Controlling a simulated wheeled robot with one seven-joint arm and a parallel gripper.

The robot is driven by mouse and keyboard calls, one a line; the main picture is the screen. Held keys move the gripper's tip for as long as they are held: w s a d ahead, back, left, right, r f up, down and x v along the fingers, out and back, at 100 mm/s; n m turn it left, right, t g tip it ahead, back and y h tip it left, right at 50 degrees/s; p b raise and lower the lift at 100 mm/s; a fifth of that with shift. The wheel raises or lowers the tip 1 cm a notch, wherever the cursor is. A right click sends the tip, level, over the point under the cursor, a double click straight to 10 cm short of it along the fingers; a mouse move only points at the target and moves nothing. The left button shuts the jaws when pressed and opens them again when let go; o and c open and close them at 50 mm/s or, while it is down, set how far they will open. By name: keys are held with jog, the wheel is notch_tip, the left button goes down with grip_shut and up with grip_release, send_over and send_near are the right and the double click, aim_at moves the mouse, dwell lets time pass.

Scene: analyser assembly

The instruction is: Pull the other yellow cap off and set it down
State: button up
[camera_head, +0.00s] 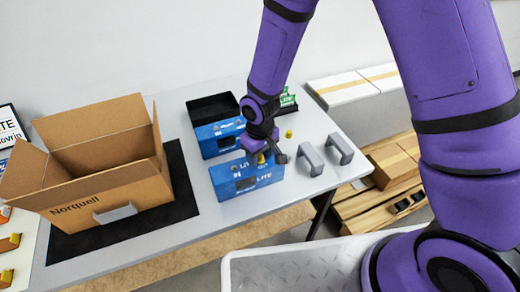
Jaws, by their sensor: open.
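One yellow cap (289,133) lies loose on the grey table, to the right of my arm's wrist. Another small yellow piece, which looks like the other cap (261,158), shows at my gripper, by the upper right part of the front blue box (230,182). My gripper (265,160) is open, low over that box, with its fingers about the yellow piece. Whether the fingers touch it cannot be told at this size. The gripper hides much of the box's top right.
A second blue box (212,143) with a black open top stands behind. Two grey handle-shaped parts (310,160) (340,149) stand to the right. An open cardboard box (110,190) stands on a black mat (183,205) at left. A green-labelled item (288,99) is behind my wrist.

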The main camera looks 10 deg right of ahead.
grip_shut()
jog(key=c, duration=0.7)
grip_release()
grip_shut()
jog(key=shift+r, duration=0.55)
jog(key=shift+r, duration=3.35)
